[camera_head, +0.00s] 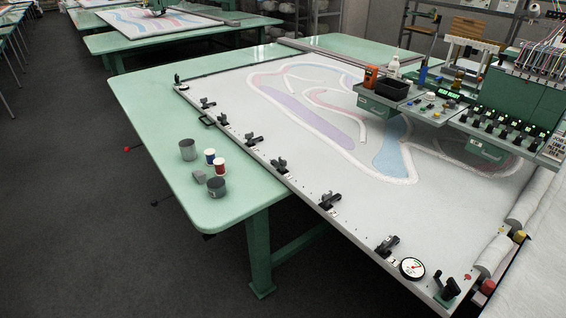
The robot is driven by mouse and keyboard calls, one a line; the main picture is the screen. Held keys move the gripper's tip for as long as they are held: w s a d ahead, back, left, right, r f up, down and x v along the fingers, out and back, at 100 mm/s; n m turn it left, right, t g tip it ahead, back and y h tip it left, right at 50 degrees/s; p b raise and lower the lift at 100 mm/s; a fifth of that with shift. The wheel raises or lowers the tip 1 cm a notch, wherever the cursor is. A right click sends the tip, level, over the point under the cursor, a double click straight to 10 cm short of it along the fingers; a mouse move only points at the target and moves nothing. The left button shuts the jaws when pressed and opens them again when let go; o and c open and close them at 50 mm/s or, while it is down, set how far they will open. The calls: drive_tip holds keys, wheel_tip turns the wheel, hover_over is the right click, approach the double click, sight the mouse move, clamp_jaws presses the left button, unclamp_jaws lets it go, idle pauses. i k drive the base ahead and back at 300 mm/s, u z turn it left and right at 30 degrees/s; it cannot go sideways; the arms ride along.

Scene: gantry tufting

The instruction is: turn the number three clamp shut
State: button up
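Several black toggle clamps sit in a row along the near edge of the white tufting frame (300,190). From the near end, the first clamp (387,245) is beside a round dial. The second clamp (329,201) is further up the edge, then a third clamp (279,164), a fourth position clamp (253,138), and smaller ones (222,119) (207,103) toward the far left. Their number labels are too small to read, so I cannot tell which is number three. Whether each lever is shut is also unclear. My gripper is not in view.
The green table (165,115) holds grey tins (187,149) and thread spools (210,156) left of the frame. A dial gauge (412,268) and hand crank (447,288) are at the near corner. The green tufting machine (515,100) overhangs the right. The dark floor (75,200) at left is clear.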

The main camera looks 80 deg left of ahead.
sight(282, 164)
drive_tip(key=u, duration=3.55)
drive_tip(key=i, duration=1.75)
drive_tip(key=z, duration=0.05)
